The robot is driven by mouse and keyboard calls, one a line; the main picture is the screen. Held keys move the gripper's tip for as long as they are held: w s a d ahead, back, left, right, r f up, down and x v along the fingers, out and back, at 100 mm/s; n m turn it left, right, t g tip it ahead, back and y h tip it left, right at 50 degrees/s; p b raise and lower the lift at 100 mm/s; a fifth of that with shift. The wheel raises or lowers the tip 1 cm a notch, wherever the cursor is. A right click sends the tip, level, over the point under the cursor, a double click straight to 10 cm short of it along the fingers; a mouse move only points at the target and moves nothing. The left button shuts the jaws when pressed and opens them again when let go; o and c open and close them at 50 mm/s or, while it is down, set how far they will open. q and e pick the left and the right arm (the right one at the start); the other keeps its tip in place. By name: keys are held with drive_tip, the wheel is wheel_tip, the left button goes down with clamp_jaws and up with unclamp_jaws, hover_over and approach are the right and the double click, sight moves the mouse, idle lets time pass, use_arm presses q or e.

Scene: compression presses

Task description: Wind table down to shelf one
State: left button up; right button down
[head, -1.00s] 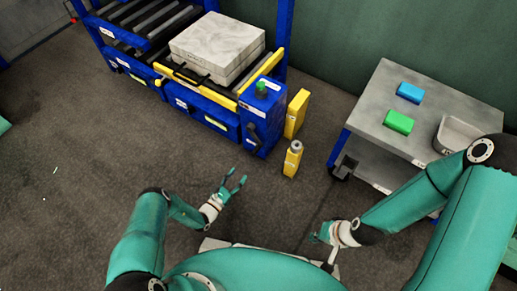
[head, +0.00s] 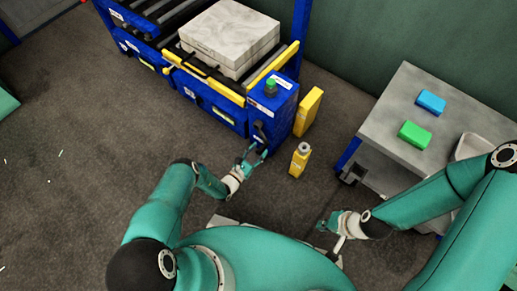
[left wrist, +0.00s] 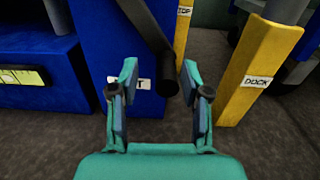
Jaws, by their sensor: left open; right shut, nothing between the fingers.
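A blue lift unit with a yellow-edged table (head: 206,84) stands at the upper middle of the head view. The table carries a pale stone-like block (head: 232,38). A black crank handle (head: 260,131) is on the front of the blue box (head: 283,104) at its right end. In the left wrist view the crank (left wrist: 147,25) hangs down, its end between the fingertips in the picture. I cannot tell the depth left between them. My left gripper (head: 254,155) is open just before the crank. My right gripper (head: 326,223) is shut and empty, low near my body.
A yellow post (head: 308,112) stands beside the blue box. A grey cart (head: 393,101) at right holds a blue block (head: 431,101) and a green block (head: 414,134).

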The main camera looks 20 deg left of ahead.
use_arm(q)
drive_tip(key=shift+d, duration=0.3)
drive_tip(key=shift+c, duration=1.2)
drive_tip(key=shift+w, duration=0.1)
clamp_jaws()
drive_tip(key=shift+a, duration=0.2)
